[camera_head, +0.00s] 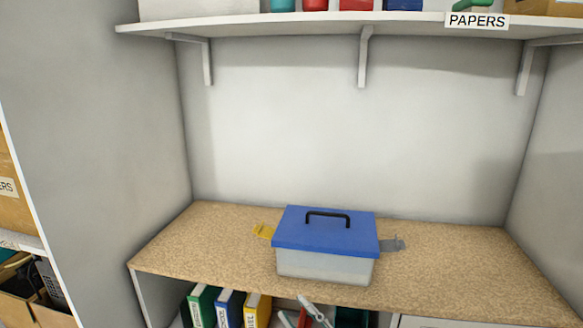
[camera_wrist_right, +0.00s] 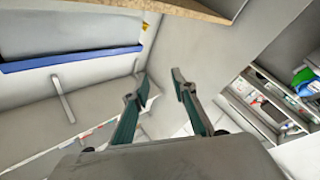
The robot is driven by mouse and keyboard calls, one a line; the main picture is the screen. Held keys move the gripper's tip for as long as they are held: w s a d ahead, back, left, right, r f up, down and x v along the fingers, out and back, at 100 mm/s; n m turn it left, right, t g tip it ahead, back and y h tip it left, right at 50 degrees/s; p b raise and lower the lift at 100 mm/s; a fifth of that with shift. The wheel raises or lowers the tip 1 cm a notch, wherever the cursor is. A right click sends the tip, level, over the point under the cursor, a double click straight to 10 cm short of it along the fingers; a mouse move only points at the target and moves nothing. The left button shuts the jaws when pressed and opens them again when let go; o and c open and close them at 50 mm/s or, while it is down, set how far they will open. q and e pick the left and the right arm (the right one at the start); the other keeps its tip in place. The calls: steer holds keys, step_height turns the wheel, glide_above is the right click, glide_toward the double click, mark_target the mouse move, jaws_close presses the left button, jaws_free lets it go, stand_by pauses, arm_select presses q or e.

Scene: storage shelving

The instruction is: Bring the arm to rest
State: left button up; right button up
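A clear plastic box (camera_head: 322,266) with a blue lid (camera_head: 325,231) and black handle stands upright on the speckled brown shelf (camera_head: 430,280). The lid lies on the box. My right gripper (camera_head: 315,311) shows only in part at the bottom edge of the head view, in front of and below the shelf. In the right wrist view the right gripper (camera_wrist_right: 161,84) has its two fingers apart with nothing between them. My left gripper is not in view.
Green, blue and yellow binders (camera_head: 229,308) stand under the brown shelf. An upper shelf (camera_head: 290,27) on brackets carries several items and a PAPERS label (camera_head: 477,20). Cardboard boxes (camera_head: 10,192) are on the left. The brown shelf is bare on both sides of the box.

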steer(key=s+d+f+m+g+h, duration=0.2)
steer(key=s+d+f, duration=0.3)
steer(key=f, duration=0.5)
steer(key=s+d+f+m+g+h, duration=0.2)
steer(key=s+d+f+m+h, duration=0.2)
steer(key=f, duration=0.6)
steer(key=s+d+f+m+g+h, duration=0.2)
steer(key=s+d+f+m+h, duration=0.1)
steer(key=s+d+f, duration=0.5)
step_height(320, 180, down, 2)
steer(key=shift+s+d+f+h, duration=0.2)
steer(key=shift+s+d+h, duration=0.1)
steer(key=shift+d, duration=0.55)
steer(key=shift+w, duration=0.1)
